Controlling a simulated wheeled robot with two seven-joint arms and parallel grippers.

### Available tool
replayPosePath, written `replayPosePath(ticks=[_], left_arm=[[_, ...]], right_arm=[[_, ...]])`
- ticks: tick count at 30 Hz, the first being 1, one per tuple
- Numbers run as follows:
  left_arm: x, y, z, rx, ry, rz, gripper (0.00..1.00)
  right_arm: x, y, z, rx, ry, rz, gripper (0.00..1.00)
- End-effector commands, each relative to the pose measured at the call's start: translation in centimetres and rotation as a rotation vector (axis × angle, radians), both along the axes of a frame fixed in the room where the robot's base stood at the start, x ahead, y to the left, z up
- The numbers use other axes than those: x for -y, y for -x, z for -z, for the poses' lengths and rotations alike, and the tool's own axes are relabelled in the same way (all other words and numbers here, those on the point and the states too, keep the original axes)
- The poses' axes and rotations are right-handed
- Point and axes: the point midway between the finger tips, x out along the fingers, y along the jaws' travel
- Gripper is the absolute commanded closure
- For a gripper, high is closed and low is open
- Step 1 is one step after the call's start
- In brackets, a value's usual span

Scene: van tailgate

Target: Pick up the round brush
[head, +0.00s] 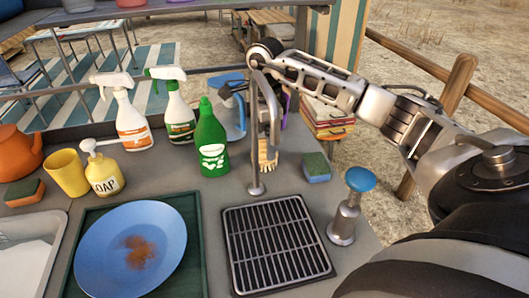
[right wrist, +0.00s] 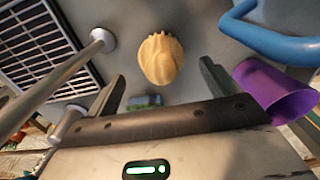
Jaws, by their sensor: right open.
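The round brush, a tan, ribbed, rounded piece, stands on the grey counter behind the drain rack in the head view (head: 268,158). In the right wrist view the brush (right wrist: 160,60) lies ahead of the jaws, roughly centred between them. My right gripper (head: 270,122) hangs over the brush beside the thin tap pipe, which partly covers it. In the right wrist view its two fingers (right wrist: 161,86) are spread apart with nothing between them. My left gripper is not in view.
The tap pipe (head: 254,160) rises close by the right gripper. A green bottle (head: 211,145), a sponge (head: 316,168), a blue-topped dispenser (head: 347,215) and a black rack (head: 275,245) stand around. In the right wrist view a purple cup (right wrist: 275,90) is near the right finger.

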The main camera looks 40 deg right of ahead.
Motion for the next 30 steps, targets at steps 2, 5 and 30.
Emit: replayPosePath(ticks=[2,5,30], left_arm=[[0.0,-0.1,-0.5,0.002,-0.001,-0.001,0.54],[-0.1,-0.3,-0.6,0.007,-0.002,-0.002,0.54],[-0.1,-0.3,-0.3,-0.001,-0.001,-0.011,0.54]], right_arm=[[-0.1,0.0,1.2,-0.007,-0.003,0.0,0.13],[0.0,-0.1,2.8,-0.006,-0.002,0.0,0.13],[0.0,-0.1,4.3,-0.001,0.0,0.0,0.62]])
